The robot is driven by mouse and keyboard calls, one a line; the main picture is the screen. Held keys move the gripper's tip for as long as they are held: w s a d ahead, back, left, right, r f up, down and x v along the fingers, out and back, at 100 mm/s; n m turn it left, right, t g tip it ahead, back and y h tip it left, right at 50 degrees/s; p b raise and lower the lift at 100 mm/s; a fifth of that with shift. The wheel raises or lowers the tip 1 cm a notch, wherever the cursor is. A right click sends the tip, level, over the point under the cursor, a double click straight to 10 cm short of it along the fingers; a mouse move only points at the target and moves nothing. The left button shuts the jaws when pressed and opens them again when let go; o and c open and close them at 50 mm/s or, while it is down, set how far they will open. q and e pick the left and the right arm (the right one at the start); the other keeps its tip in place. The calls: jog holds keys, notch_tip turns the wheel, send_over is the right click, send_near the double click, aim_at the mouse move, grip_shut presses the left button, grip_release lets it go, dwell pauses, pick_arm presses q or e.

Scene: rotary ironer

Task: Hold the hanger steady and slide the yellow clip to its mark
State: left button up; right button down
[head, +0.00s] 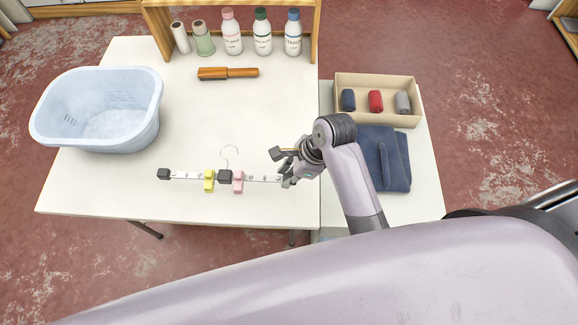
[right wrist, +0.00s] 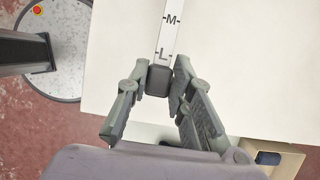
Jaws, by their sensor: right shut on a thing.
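The hanger (head: 190,176) lies on the white table, a pale bar with a black block (head: 225,177) and thin hook (head: 231,155) at its middle and a black cap (head: 163,174) at its left end. The yellow clip (head: 209,181) sits on the bar just left of the middle block. The pink clip (head: 238,181) sits just right of it. My right gripper (head: 284,180) is shut on the bar's right end. In the right wrist view its fingers (right wrist: 158,80) flank the black end cap; the bar (right wrist: 167,35) shows marks M and L. My left gripper is not in view.
A blue basin (head: 60,105) stands at the left. A wooden brush (head: 228,73) lies behind the hanger, before a shelf (head: 162,35) with bottles and rolls. At the right are a box (head: 375,85) of rolled cloths and a folded navy cloth (head: 385,160). The table's front left is clear.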

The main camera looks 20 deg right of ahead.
aim_at(289, 190)
jog(key=shift+f, duration=1.2)
jog(key=shift+f, duration=1.45)
jog(key=c, duration=1.6)
grip_release()
jog(key=shift+s+r+p, duration=0.1)
jog(key=shift+r+p, duration=0.2)
jog(key=shift+p, duration=0.6)
